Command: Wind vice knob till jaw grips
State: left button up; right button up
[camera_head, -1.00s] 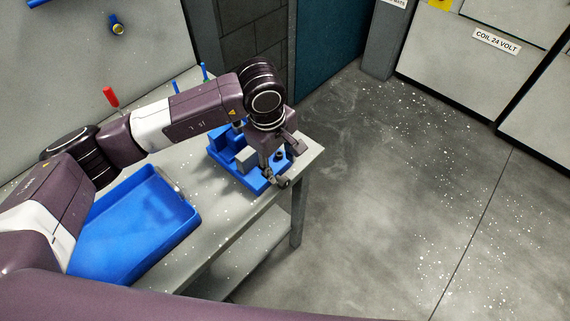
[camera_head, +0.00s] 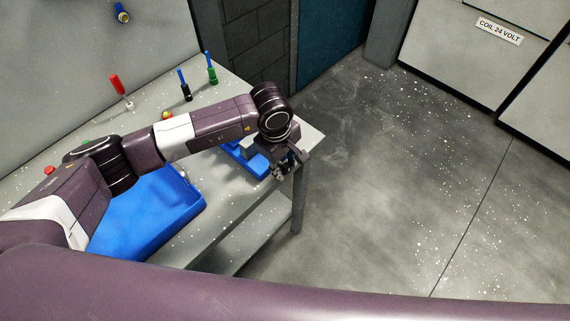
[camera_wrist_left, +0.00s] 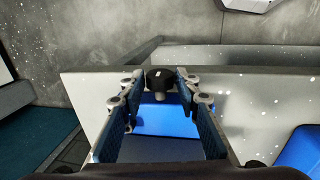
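The blue vice (camera_head: 238,157) sits at the right end of the grey workbench in the head view, mostly hidden behind my left wrist. My left gripper (camera_head: 284,168) points down at the bench's right end, beside the vice. In the left wrist view, the black round knob (camera_wrist_left: 160,75) with a small white mark stands between the fingertips of my left gripper (camera_wrist_left: 160,84). The fingers are parted, one on each side of the knob; a narrow gap seems to show. My right gripper is not in view.
A blue tray (camera_head: 192,199) lies on the workbench (camera_head: 215,227) left of the vice. Red (camera_head: 119,88), blue (camera_head: 184,86) and green (camera_head: 211,70) handled tools stand along the back. Open floor (camera_head: 400,190) lies to the right.

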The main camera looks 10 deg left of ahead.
pick_arm(q)
jog(key=c, duration=0.7)
jog(key=b, duration=0.1)
jog(key=g+y+b, duration=0.1)
jog(key=b, duration=0.1)
jog(key=shift+w+d+f, duration=0.15)
jog(key=shift+w+f, duration=0.05)
jog(key=shift+f, duration=0.05)
jog(key=shift+g+b, duration=0.4)
jog(key=shift+b, duration=0.1)
jog(key=shift+r+y+b, duration=0.2)
jog(key=shift+y+b, duration=0.1)
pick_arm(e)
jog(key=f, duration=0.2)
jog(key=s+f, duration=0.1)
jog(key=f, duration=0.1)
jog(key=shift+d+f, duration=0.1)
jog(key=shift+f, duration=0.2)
pick_arm(q)
jog(key=shift+r, duration=0.1)
jog(key=o, duration=1.2)
jog(key=shift+c, duration=0.2)
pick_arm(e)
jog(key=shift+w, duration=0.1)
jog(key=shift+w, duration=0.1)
